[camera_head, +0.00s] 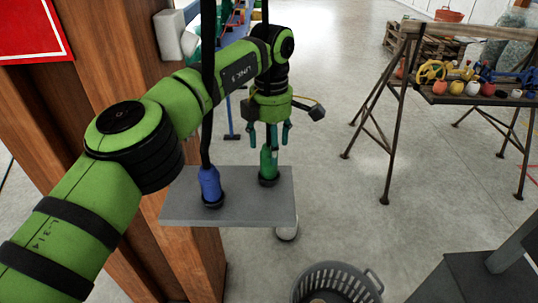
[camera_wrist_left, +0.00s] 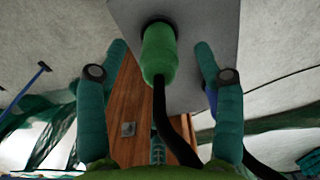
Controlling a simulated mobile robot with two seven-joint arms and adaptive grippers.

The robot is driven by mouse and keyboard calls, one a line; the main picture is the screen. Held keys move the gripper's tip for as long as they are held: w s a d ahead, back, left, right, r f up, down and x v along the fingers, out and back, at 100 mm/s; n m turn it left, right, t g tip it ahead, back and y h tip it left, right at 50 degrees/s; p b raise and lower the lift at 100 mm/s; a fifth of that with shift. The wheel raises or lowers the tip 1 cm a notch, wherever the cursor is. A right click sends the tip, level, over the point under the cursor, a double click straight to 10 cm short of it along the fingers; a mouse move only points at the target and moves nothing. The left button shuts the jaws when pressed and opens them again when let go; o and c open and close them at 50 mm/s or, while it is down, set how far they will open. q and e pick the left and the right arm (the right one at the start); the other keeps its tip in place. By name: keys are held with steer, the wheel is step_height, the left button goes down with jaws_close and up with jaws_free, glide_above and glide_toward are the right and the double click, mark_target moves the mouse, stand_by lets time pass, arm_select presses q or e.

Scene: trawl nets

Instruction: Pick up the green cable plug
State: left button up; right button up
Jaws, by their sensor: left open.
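The green cable plug (camera_head: 268,165) stands upright on a grey plate (camera_head: 240,215), near its right end. A blue cable plug (camera_head: 210,185) stands to its left on the same plate, with a black cable rising from it. My left gripper (camera_head: 279,138) is open above the green plug, pointing down. In the left wrist view the green plug (camera_wrist_left: 159,55) lies between the two spread teal fingers, towards their tips, with a gap on both sides. Its black cable runs back between the fingers. The blue plug is mostly hidden behind the right finger there. My right gripper is not in view.
A brown wooden post (camera_head: 110,60) stands left, behind my arm. A grey basket (camera_head: 338,284) is on the floor below the plate. A trestle table (camera_head: 435,97) with colourful floats stands at the right. The floor between is clear.

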mark_target(269, 162)
arm_select(q)
steer(key=f+p, duration=0.2)
steer(key=f, duration=0.1)
steer(key=shift+s+a, duration=0.1)
steer(key=shift+a, duration=0.1)
steer(key=f, duration=0.3)
steer(key=shift+w+p, duration=0.25)
steer(key=shift+p, duration=0.15)
jaws_close()
steer(key=shift+r, duration=0.1)
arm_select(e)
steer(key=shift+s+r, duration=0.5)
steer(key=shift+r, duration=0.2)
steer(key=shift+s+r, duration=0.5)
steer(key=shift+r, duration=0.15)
